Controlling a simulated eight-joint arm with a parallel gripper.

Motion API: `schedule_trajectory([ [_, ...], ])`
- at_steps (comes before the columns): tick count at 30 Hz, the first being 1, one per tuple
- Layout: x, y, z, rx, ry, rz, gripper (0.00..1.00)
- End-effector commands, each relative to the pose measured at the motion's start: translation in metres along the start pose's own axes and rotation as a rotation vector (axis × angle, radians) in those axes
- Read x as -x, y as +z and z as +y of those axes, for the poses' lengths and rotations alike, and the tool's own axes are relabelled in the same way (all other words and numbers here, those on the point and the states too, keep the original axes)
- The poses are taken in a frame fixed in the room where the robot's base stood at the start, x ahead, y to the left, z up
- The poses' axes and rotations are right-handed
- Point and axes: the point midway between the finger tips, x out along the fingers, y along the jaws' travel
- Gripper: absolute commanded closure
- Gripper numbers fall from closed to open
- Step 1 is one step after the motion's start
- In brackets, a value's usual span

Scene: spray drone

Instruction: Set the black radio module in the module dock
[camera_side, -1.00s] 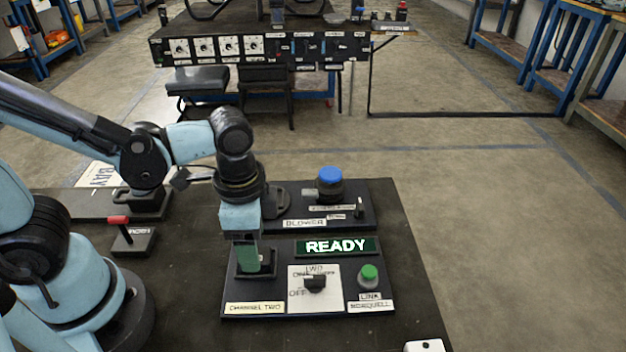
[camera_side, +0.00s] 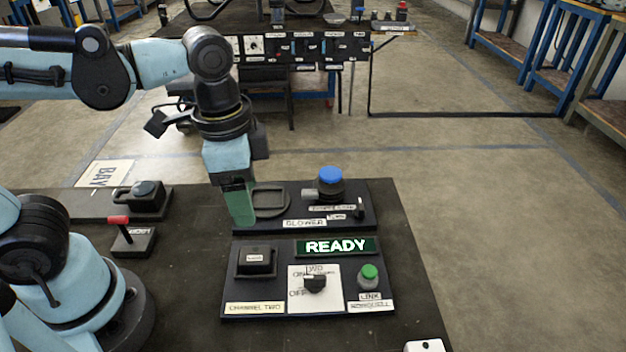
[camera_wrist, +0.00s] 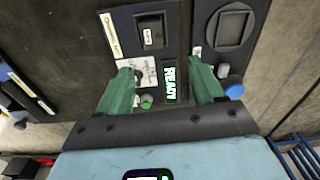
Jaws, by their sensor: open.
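The black radio module (camera_side: 256,257), a small dark block with a white label, sits in the module dock (camera_side: 241,273) at the left of the CHANNEL TWO panel. In the wrist view the module (camera_wrist: 152,32) lies inside the dark dock frame. It looks level, but I cannot tell how deep it is seated. My gripper (camera_side: 241,218) hangs above and behind the module, near the blower panel, clear of it. Its green fingers are apart and empty in the wrist view (camera_wrist: 161,68).
A lit READY sign (camera_side: 336,246), a dark rotary knob (camera_side: 315,284) and a green button (camera_side: 369,272) share the panel. The blower panel behind has an empty square frame (camera_side: 270,187) and a blue-topped knob (camera_side: 330,180). A red-handled lever (camera_side: 119,222) stands left.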

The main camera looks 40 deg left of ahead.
Motion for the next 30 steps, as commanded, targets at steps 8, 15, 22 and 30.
schedule_trajectory([
  [8,-0.011,0.016,-0.073,0.522,-0.164,0.387,0.33],
  [15,-0.008,0.023,-0.097,0.686,-0.219,0.532,0.33],
  [22,-0.008,0.022,-0.096,0.682,-0.218,0.531,0.33],
  [30,-0.008,0.022,-0.096,0.680,-0.218,0.529,0.33],
])
